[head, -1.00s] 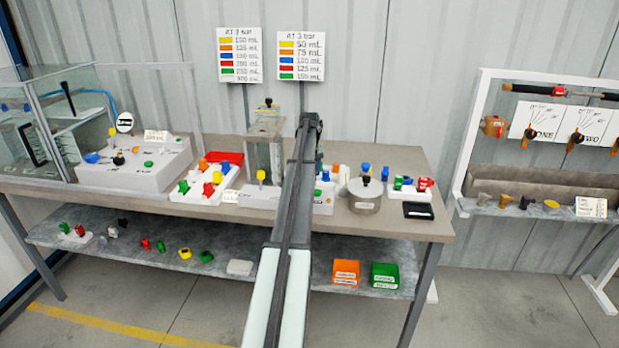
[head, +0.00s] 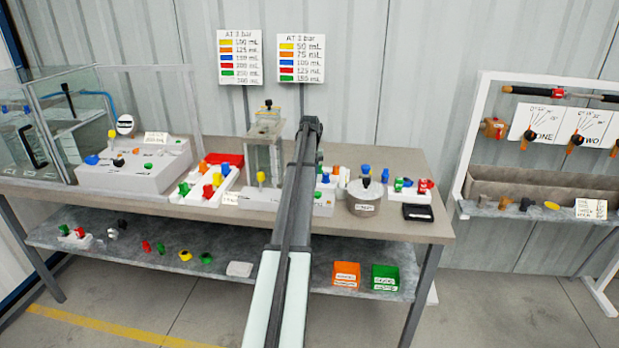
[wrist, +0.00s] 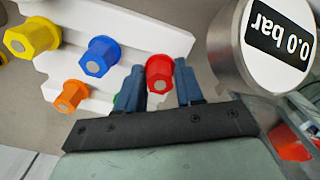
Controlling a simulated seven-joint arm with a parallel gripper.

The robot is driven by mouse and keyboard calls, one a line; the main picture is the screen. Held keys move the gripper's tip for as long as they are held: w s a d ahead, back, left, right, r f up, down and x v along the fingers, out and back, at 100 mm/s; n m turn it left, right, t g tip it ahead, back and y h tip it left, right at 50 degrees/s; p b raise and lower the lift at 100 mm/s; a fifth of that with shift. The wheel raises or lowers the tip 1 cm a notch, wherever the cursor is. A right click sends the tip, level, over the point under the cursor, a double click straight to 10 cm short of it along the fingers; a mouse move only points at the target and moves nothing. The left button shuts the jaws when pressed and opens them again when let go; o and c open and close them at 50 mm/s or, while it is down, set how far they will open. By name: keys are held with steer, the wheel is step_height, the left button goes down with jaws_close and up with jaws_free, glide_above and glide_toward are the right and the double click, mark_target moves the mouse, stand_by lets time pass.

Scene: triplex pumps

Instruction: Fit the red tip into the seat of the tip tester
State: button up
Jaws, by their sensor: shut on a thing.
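In the wrist view, the red tip (wrist: 159,73) sits between the two blue fingers of my gripper (wrist: 158,84), which are shut on it. Its hexagonal end with a grey centre faces the camera. It overlaps the edge of a white stepped rack (wrist: 155,40); I cannot tell whether it still touches the rack. In the head view my arm hides the gripper and the red tip. I cannot tell for sure which fixture is the tip tester. A round metal gauge (wrist: 228,62) reading 0.0 bar, upside down, is right of my gripper in the wrist view.
On the bench stand a clear-walled stand (head: 265,150), a round grey drum (head: 365,197) and a black pad (head: 418,212). Orange and green bins (head: 346,275) sit below.

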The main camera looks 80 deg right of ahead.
steer(key=w+r+n, duration=0.2)
steer(key=w+r, duration=0.3)
steer(key=r, duration=0.7)
steer(key=w+a+r+n, duration=0.1)
steer(key=w+r, duration=0.3)
steer(key=r, duration=0.8)
steer(key=shift+w+a+n, duration=0.3)
steer(key=shift+w+n, duration=0.05)
steer(key=shift+n, duration=0.15)
steer(key=w+a+r, duration=0.1)
steer(key=w+r, duration=0.1)
steer(key=w+a+r+n, duration=0.1)
steer(key=w+r, duration=0.1)
steer(key=w+r+n, duration=0.1)
steer(key=w+r, duration=0.1)
steer(key=w, duration=0.1)
steer(key=shift+a+r, duration=0.1)
steer(key=shift+a, duration=0.3)
steer(key=shift+s, duration=0.1)
steer(key=shift+f, duration=2.95)
steer(key=shift+f, duration=1.55)
steer(key=o, duration=1.1)
